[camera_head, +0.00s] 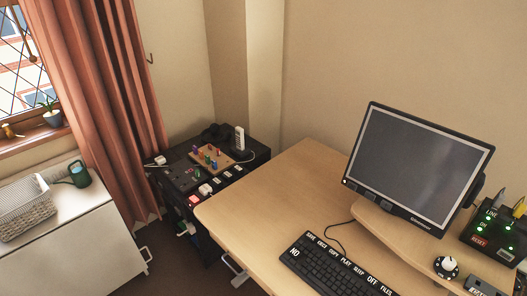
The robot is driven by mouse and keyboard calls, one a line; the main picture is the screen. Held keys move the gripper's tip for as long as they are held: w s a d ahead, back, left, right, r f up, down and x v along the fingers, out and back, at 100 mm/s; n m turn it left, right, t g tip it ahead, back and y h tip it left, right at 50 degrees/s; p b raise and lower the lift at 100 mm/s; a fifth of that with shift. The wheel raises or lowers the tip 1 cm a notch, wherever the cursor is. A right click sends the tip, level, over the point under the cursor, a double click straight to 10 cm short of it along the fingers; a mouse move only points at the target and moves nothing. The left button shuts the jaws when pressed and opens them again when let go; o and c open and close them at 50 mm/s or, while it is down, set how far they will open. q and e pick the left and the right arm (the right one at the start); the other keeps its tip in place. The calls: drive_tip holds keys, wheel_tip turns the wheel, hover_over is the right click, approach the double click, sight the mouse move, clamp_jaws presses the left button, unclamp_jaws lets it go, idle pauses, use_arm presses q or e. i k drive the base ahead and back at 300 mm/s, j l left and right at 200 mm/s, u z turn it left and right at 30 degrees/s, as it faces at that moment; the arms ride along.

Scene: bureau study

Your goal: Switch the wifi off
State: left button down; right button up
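A black box with lit green lights and a red label reading RESET (490,236) stands at the right end of the desk, partly cut off by the frame edge. It looks like a router, with yellow and grey plugs at its top. Its lights are lit; I cannot make out a wifi label or the position of any switch. A small black and white round knob (446,267) sits on the raised shelf in front of it. Neither of my grippers is in view.
The wooden desk (270,205) holds a monitor (418,165) on a raised shelf and a black keyboard (335,270). The desk's left part is clear. A black cabinet (255,163) with a pegged board stands behind. A white cabinet (75,235) with a basket stands at left.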

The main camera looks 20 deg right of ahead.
sight(505, 255)
drive_tip(key=z, duration=2.25)
